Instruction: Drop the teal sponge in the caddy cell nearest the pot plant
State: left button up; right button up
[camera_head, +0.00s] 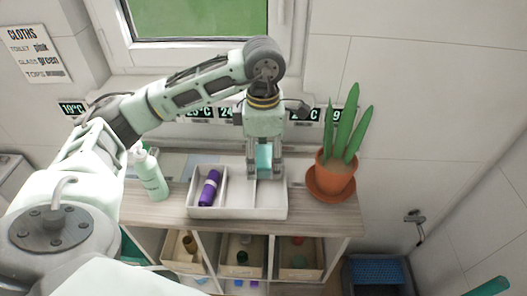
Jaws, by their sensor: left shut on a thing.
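The teal sponge (264,157) is held between the fingers of my left gripper (265,170), which points down. The white caddy (238,213) stands on the cart's wooden top, with cells side by side. The sponge and fingers are over the caddy's right part, on the side of the pot plant; the exact height above the cell floor is hard to tell. A purple bottle (209,187) lies tilted in the left cell. The pot plant (335,176) stands in a terracotta pot and saucer just right of the caddy. My right gripper is out of view.
A pale green pump bottle (151,176) stands left of the caddy. The wooden cart top (320,217) is bare in front of the plant. Bins (299,274) with small items sit on the shelf below. A wall and window are behind.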

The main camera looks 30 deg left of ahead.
aim_at(263, 165)
pick_arm(q)
notch_tip(263, 165, down, 4)
jog(key=shift+r+b, duration=0.1)
jog(key=shift+b, duration=0.7)
jog(key=o, duration=1)
jog(key=shift+o, duration=0.2)
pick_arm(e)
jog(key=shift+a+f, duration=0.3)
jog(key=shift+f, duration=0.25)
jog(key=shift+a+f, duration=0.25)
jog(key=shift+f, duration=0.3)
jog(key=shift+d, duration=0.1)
pick_arm(q)
jog(key=shift+r, duration=0.2)
notch_tip(263, 165, up, 12)
jog(key=shift+f, duration=0.2)
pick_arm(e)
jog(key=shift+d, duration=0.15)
